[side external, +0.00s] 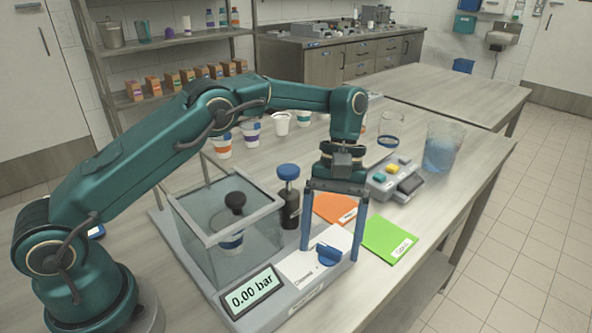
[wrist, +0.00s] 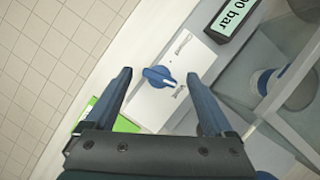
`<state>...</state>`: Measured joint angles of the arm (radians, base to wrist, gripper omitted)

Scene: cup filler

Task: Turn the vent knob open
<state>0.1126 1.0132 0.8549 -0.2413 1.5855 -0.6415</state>
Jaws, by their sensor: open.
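The vent knob (side external: 328,255) is blue with a raised grip bar and sits on a white panel (side external: 300,266) at the front of the cup filler. It also shows in the wrist view (wrist: 159,77), midway between and beyond my fingertips. My gripper (side external: 331,250) is open and points down over the panel, with one blue finger on each side of the knob. No contact with the knob is visible. The display (side external: 252,291) reads 0.00 bar. A glass chamber (side external: 225,220) holds a cup (side external: 231,243) under a black-topped part.
A dark bottle-like part with a blue cap (side external: 288,172) stands behind the panel. Orange (side external: 335,208) and green (side external: 389,240) cards lie to the right. A button box (side external: 395,178), a beaker (side external: 391,129) and a bluish container (side external: 440,148) stand farther back. Several cups line the back left.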

